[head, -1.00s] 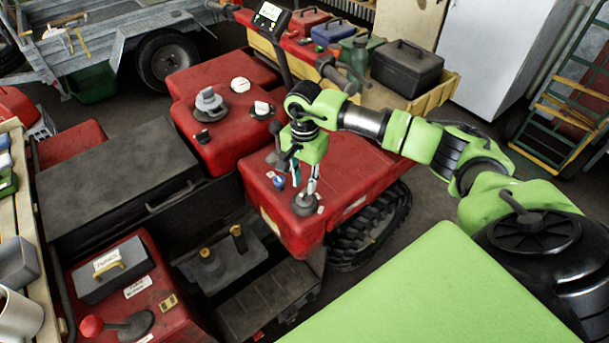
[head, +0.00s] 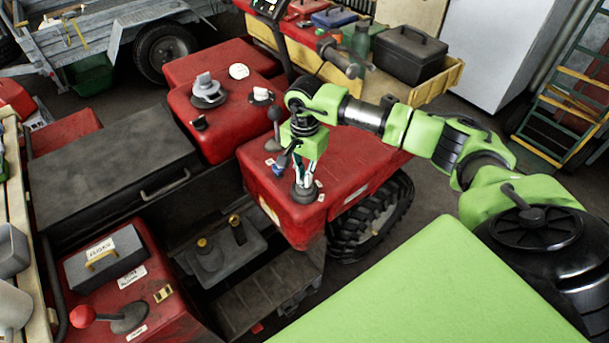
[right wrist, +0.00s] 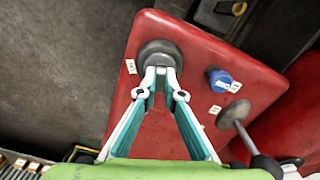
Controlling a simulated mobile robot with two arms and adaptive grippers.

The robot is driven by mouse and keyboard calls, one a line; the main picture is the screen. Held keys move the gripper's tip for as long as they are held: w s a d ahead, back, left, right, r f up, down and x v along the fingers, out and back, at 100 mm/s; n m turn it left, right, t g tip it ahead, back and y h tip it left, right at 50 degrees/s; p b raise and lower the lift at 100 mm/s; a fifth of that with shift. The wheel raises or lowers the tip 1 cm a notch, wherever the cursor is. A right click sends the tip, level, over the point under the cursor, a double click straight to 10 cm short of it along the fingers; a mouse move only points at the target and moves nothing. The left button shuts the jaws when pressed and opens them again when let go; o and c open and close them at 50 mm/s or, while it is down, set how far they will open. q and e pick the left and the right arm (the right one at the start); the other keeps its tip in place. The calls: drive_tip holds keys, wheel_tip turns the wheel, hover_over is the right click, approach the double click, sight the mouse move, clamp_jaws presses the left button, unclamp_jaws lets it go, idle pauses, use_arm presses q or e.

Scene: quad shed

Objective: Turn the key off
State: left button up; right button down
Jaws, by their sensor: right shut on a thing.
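A round dark grey key switch (head: 304,194) sits on the front corner of the red side panel of the tracked vehicle. My right gripper (head: 305,184) reaches down onto it from above. In the right wrist view the same grey switch (right wrist: 158,52) is at the top centre, and the tips of my right gripper (right wrist: 161,72) are shut together at its near edge. The key itself is mostly hidden between the fingertips, so I cannot tell its angle. My left gripper is not in view.
A blue knob (right wrist: 220,80) and a lever with a grey base (right wrist: 234,116) stand close to the right of the switch in the right wrist view. A dark toolbox (head: 410,55) stands behind.

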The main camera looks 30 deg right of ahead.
drive_tip(key=shift+f+n+b, duration=0.15)
drive_tip(key=shift+n+b, duration=0.25)
drive_tip(key=shift+n, duration=0.1)
drive_tip(key=shift+n+b, duration=1.05)
drive_tip(key=shift+n, duration=0.95)
drive_tip(key=shift+b, duration=0.35)
